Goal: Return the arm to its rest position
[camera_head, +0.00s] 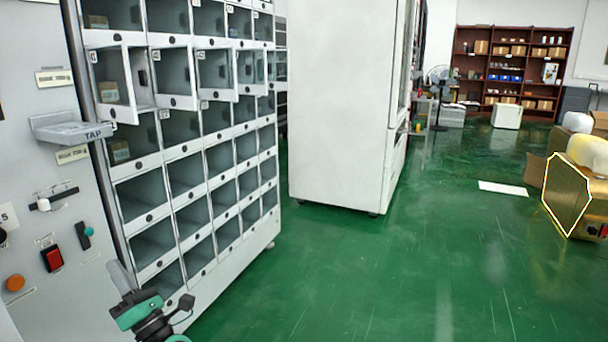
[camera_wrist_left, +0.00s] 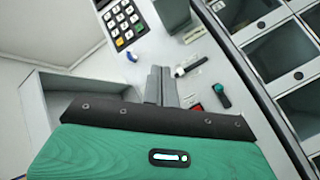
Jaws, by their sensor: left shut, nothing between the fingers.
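My left gripper (camera_head: 116,268) is at the lower left of the head view, in front of the vending machine's control panel (camera_head: 30,215). Only the end of the left arm shows. My right gripper is in neither view.
The machine's open-fronted compartments (camera_head: 137,203) stand beside the panel; some doors hang open. A card-reader shelf marked TAP (camera_head: 72,131) juts from the panel. A tall white cabinet (camera_head: 340,110) stands behind. A box (camera_head: 566,195) is at right. Green floor (camera_head: 420,270) is clear.

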